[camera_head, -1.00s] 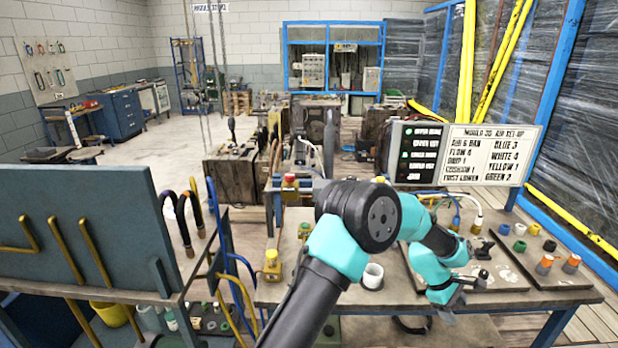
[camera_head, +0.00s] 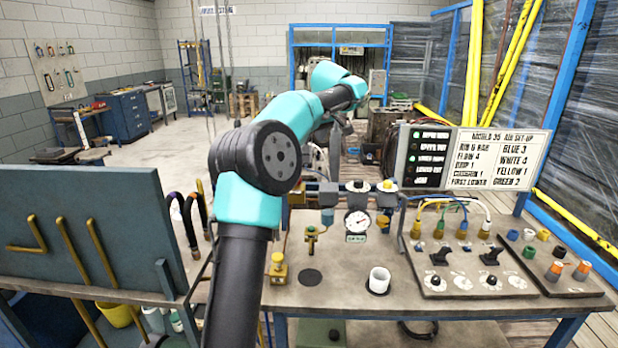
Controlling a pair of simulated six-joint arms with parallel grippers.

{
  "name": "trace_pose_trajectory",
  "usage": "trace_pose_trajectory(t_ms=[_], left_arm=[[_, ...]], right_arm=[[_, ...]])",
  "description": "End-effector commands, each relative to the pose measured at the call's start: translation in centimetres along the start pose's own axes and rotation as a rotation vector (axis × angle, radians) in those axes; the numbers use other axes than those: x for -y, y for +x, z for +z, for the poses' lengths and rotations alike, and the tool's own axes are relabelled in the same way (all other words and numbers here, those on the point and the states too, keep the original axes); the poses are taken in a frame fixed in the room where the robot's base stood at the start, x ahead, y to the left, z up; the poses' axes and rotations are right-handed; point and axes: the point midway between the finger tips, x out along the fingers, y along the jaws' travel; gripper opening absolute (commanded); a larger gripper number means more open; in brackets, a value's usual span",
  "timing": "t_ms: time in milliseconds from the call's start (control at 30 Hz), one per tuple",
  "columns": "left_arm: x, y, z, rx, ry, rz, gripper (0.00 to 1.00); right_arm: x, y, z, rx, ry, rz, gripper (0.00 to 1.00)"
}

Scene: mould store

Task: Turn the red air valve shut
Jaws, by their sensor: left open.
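My left arm rises from the bottom and reaches away over the table. Its small left gripper (camera_head: 368,151) is far off, beyond the air manifold and left of the set-up board. It is open, with nothing seen between its fingers. The red knob of the air valve is hidden behind my arm. Only a yellow part (camera_head: 297,197) of that valve shows, at the left end of the grey manifold (camera_head: 329,196). The gripper is apart from the valve, up and right of it in the picture. My right gripper is not in view.
A gauge (camera_head: 357,222) hangs below the manifold. The set-up board (camera_head: 498,158) stands at the right. A white cup (camera_head: 379,280), a yellow valve-like block (camera_head: 277,266) and a panel with black levers (camera_head: 471,268) are on the table (camera_head: 335,296). A blue-grey panel (camera_head: 90,232) stands left.

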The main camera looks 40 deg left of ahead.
Motion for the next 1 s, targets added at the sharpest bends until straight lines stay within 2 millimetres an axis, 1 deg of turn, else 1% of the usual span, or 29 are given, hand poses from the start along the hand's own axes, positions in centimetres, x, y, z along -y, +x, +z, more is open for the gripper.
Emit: trace_pose_trajectory(t_ms=[33,67,367,533,667,1000], left_arm=[[0.5,-0.2,-0.5,-0.010,-0.008,-0.007,0.61],[0.6,-0.3,-0.7,-0.012,-0.010,-0.009,0.61],[0.5,-0.2,-0.6,-0.011,-0.008,-0.008,0.61],[0.5,0.7,-0.6,-0.010,-0.008,-0.009,0.61],[0.5,2.1,-0.6,-0.010,-0.007,-0.010,0.61],[0.5,7.8,-0.6,-0.009,-0.007,-0.010,0.61]], right_arm=[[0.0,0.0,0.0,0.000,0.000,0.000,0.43],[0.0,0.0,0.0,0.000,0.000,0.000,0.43],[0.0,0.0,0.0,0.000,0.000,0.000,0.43],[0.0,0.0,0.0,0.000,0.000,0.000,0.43],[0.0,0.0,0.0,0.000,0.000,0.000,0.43],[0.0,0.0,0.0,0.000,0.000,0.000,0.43]])
